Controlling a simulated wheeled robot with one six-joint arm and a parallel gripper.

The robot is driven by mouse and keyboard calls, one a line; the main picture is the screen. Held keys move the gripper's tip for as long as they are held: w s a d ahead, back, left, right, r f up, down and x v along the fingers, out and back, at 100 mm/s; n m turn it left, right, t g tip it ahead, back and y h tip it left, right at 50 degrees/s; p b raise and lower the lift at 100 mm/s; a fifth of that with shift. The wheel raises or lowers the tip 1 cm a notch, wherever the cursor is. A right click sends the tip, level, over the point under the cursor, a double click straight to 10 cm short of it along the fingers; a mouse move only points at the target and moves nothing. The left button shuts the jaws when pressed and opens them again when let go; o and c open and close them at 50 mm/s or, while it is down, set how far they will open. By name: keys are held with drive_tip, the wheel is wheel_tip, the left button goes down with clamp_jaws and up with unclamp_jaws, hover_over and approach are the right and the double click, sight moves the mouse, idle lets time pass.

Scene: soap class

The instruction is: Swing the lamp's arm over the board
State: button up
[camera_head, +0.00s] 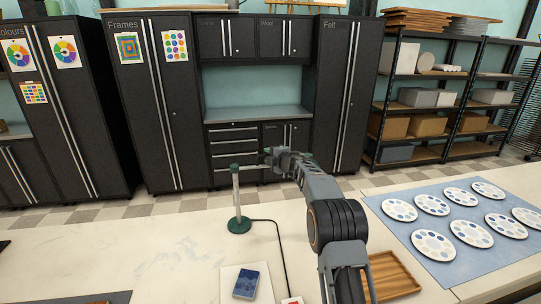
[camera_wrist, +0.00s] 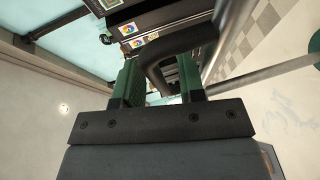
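The lamp stands on the bench in the head view, with a round green base (camera_head: 239,225) and an upright pale pole (camera_head: 236,190). Its arm reaches right from the pole top toward my gripper (camera_head: 283,158). In the wrist view my gripper (camera_wrist: 158,82) has two green fingers set apart, with a dark curved handle (camera_wrist: 150,62) between and beyond them. A gap shows beside the handle, so I see no firm grip.
A black cord (camera_head: 279,240) runs from the lamp base to the front. A wooden tray (camera_head: 396,274) lies right of my arm. A blue mat (camera_head: 385,204) with several paint palettes covers the right side. The bench left of the lamp is mostly clear.

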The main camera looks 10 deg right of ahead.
clamp_jaws()
idle(0.3)
idle(0.3)
